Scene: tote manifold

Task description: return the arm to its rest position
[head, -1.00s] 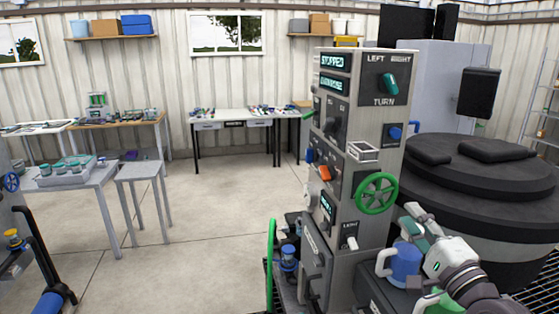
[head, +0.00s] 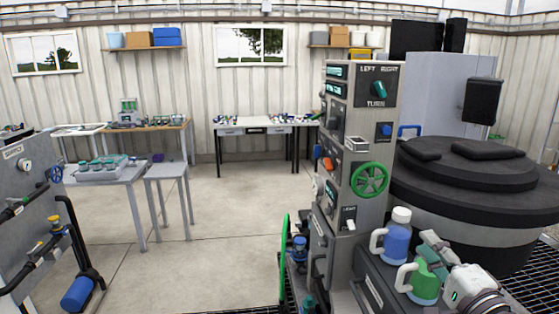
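My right gripper (head: 430,248) is at the lower right, with its pale wrist coming in from the bottom edge. Its two grey fingers look spread apart, with nothing visible between them. A green jug (head: 425,287) stands just left of it and is partly overlapped by it in the picture; I cannot tell whether they touch. A blue jug (head: 397,245) with a white cap stands a little behind and left. My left gripper is not in view.
A grey control column (head: 348,130) with switches and a green handwheel (head: 370,180) stands left of the jugs. A large black round vessel (head: 480,200) is behind my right gripper. A gauge panel with pipes (head: 30,190) is at left. The middle floor is clear.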

